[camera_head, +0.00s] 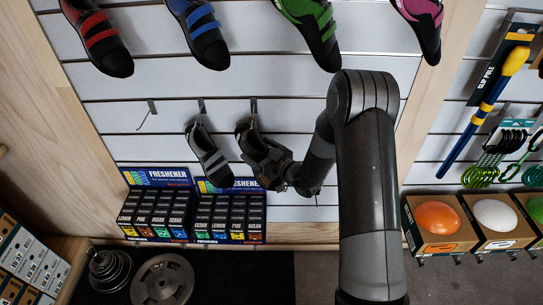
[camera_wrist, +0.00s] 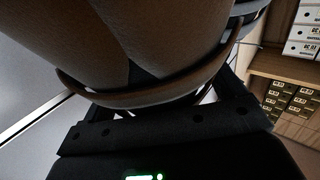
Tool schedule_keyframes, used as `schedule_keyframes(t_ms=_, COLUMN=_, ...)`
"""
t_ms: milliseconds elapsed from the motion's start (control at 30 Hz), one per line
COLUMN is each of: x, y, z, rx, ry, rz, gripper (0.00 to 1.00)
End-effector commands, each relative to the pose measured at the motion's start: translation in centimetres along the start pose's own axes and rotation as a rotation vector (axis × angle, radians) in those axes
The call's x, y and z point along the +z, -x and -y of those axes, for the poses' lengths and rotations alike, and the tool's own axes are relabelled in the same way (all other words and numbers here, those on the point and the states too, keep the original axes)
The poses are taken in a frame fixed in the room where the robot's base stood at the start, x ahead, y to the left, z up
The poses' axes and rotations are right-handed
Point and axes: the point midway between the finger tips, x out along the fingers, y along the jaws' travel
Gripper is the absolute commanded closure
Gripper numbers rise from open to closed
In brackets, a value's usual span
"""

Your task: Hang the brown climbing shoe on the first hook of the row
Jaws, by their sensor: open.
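The brown climbing shoe (camera_head: 259,157) is toe-down just below the right hook (camera_head: 254,106) of a short row on the slatted wall. Its heel end is at the hook and it appears to hang there, but the loop contact is too small to confirm. My gripper (camera_head: 285,181) is open at the shoe's lower right side, largely hidden by the shoe and my arm. In the wrist view the brown shoe (camera_wrist: 145,45) fills the upper middle, very close to the jaws. A grey shoe (camera_head: 207,157) hangs on the middle hook (camera_head: 201,106). The left hook (camera_head: 151,107) is empty.
Freshener boxes (camera_head: 155,210) stand below the hanging shoes. Red (camera_head: 103,40), blue (camera_head: 200,32), green (camera_head: 314,28) and purple (camera_head: 424,25) shoes are above. Boxed holds (camera_head: 437,222) and tools are at right. Weight plates (camera_head: 163,280) lie on the floor.

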Motion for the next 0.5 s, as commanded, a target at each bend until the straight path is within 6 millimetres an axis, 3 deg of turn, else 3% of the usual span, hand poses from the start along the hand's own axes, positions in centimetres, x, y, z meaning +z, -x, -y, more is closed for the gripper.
schedule_keyframes(t_ms=400, x=0.03, y=-0.88, z=0.02, rx=0.0, ry=-0.001, rz=0.001, gripper=0.12)
schedule_keyframes(t_ms=500, x=0.02, y=-0.87, z=0.02, rx=0.0, ry=-0.001, rz=0.001, gripper=0.2)
